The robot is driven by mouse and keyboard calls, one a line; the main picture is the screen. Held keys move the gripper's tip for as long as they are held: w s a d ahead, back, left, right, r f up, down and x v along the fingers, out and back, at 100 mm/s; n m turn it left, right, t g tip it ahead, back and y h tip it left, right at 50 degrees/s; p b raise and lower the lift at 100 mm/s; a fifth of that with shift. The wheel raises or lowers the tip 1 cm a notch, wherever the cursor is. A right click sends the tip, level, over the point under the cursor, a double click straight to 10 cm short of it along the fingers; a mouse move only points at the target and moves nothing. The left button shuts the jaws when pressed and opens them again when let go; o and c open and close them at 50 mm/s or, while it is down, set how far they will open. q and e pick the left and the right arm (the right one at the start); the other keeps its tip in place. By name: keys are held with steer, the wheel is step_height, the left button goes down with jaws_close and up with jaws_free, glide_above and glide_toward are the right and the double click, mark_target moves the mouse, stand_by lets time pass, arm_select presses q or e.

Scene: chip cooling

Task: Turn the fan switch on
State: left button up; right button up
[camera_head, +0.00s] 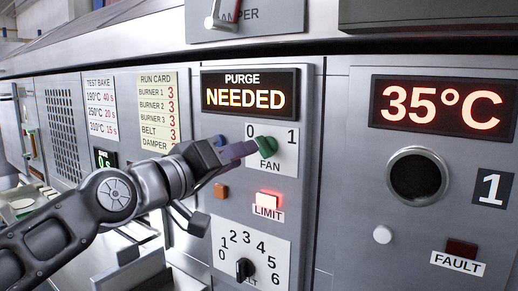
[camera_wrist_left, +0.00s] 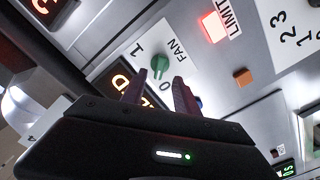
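The fan switch is a green knob (camera_head: 266,147) on a white plate marked 0 at left and 1 at right, with FAN below. In the left wrist view the knob (camera_wrist_left: 159,66) seems to point towards the 0. My left gripper (camera_head: 241,150) is just left of the knob in the head view and partly covers the plate. In the left wrist view its two dark fingers (camera_wrist_left: 157,92) are apart with nothing between them, and the knob shows just beyond their tips. I cannot tell whether a finger touches it. My right gripper is not in view.
Above the switch a display (camera_head: 248,94) reads PURGE NEEDED; another (camera_head: 443,107) reads 35°C. A lit LIMIT lamp (camera_head: 267,200), an orange button (camera_head: 220,191) and a numbered dial (camera_head: 245,269) lie below. A round opening (camera_head: 415,175) is at right.

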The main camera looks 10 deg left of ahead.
mark_target(263, 147)
arm_select(q)
steer(key=x, duration=0.7)
steer(key=shift+p, duration=0.3)
steer(key=shift+a, duration=0.1)
steer(key=shift+c, duration=0.4)
jaws_close()
